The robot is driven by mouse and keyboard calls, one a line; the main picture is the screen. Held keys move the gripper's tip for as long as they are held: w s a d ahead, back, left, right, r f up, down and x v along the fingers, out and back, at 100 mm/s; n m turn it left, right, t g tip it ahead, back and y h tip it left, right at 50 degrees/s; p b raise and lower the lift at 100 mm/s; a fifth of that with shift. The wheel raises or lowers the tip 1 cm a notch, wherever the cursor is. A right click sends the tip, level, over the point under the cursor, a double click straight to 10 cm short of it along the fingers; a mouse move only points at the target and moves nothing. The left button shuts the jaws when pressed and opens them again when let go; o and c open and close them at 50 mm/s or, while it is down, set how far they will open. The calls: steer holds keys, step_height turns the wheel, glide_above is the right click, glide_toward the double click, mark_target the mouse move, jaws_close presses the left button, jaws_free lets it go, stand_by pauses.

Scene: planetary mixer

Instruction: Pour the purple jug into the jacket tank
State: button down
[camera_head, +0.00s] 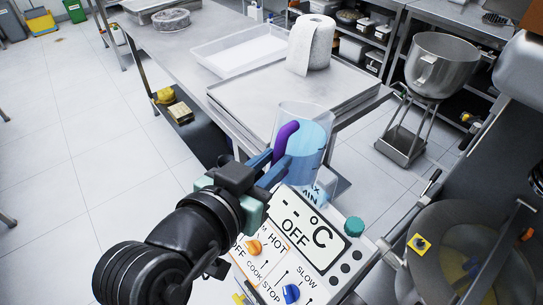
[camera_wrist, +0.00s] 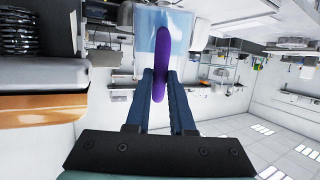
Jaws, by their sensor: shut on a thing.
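The jug is clear, with blue liquid inside (camera_head: 312,140) and a purple handle (camera_head: 286,139). My gripper (camera_head: 274,168) is shut on this handle and holds the jug above the control panel, roughly upright. In the wrist view, the blue fingers of my gripper (camera_wrist: 161,76) close on the purple handle (camera_wrist: 163,50), with the jug body (camera_wrist: 180,22) behind it. The jacket tank (camera_head: 455,226) is the wide, open steel vessel at the lower right of the head view. It has a yellowish interior. The jug is apart from it, to its upper left.
A control panel (camera_head: 303,232) with a display and knobs stands below the jug, left of the tank. A lever (camera_head: 430,185) rises by the tank's rim. A steel table behind holds a paper roll (camera_head: 312,45) and a white tray (camera_head: 240,52). A mixing bowl (camera_head: 440,65) stands at right.

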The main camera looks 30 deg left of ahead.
mark_target(280, 140)
steer(key=shift+r+p, duration=0.3)
steer(key=shift+w+r+p, duration=0.1)
steer(key=shift+r+p, duration=0.1)
steer(key=shift+p, duration=0.35)
steer(key=shift+r+p, duration=0.1)
steer(key=shift+p, duration=0.2)
steer(key=shift+r+g+p, duration=0.3)
steer(key=shift+g+p, duration=0.2)
steer(key=shift+p, duration=0.6)
steer(key=shift+f, duration=0.1)
steer(key=shift+w+r+g+p, duration=0.25)
steer(key=shift+r+p, duration=0.2)
steer(key=shift+p, duration=0.9)
steer(key=shift+r+g+p, duration=0.25)
steer(key=shift+g+p, duration=0.1)
steer(key=shift+p, duration=0.7)
steer(key=shift+f, duration=0.1)
steer(key=shift+w+r+g+p, duration=0.2)
steer(key=shift+r+g+p, duration=0.15)
steer(key=shift+p, duration=0.75)
